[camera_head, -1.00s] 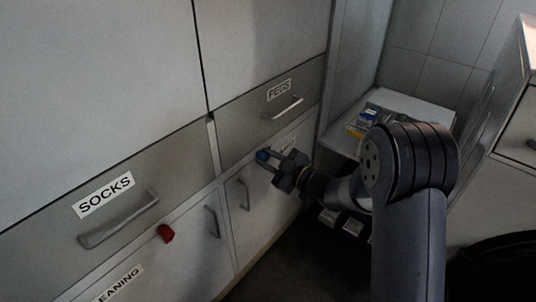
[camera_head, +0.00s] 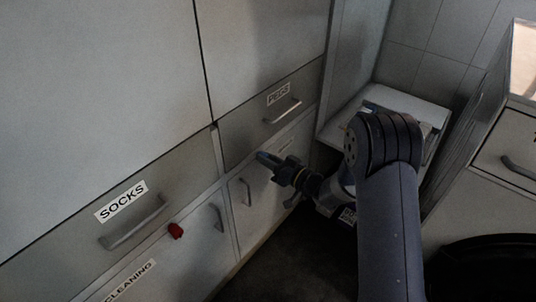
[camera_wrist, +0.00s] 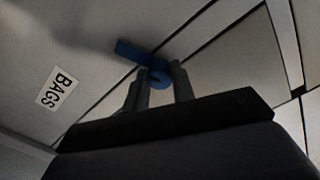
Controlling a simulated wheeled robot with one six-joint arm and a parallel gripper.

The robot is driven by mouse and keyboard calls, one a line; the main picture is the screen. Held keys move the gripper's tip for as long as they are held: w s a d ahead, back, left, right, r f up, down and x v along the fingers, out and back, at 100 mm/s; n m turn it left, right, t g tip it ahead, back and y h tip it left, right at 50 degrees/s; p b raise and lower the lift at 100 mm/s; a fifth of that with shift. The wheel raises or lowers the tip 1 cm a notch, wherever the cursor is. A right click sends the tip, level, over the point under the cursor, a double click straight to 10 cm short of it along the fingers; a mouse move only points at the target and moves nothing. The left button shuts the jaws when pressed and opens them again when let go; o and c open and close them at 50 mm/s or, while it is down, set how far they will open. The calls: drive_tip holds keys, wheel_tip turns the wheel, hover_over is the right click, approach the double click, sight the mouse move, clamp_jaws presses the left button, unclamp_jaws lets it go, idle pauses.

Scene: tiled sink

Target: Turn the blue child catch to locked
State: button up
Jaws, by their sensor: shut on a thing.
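The blue child catch (camera_wrist: 143,54) shows in the wrist view on the cupboard front, near the seam at its top edge. It has a flat bar and a round knob (camera_wrist: 159,79). My gripper (camera_wrist: 160,82) has its two fingers shut on the round knob, one on each side. In the head view my gripper (camera_head: 268,161) reaches the cupboard below the PEGS drawer (camera_head: 280,99). The catch is mostly hidden there, with a little blue at the fingertips. The BAGS label (camera_wrist: 57,88) is left of the catch in the wrist view.
A red catch (camera_head: 175,230) sits below the SOCKS drawer (camera_head: 122,202), above the CLEANING cupboard (camera_head: 130,281). Bar handles (camera_head: 246,191) stick out from the cupboard fronts. A white surface (camera_head: 405,103) stands behind my arm. Dark floor lies below.

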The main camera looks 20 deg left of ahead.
drive_tip(key=shift+m+p, duration=0.9)
drive_tip(key=shift+m, duration=1.1)
drive_tip(key=o, duration=1)
drive_tip(key=p+v, duration=0.1)
drive_tip(key=v, duration=0.9)
drive_tip(key=shift+s+d+p, duration=0.2)
drive_tip(key=shift+d+p, duration=0.15)
drive_tip(key=shift+a+f, duration=0.1)
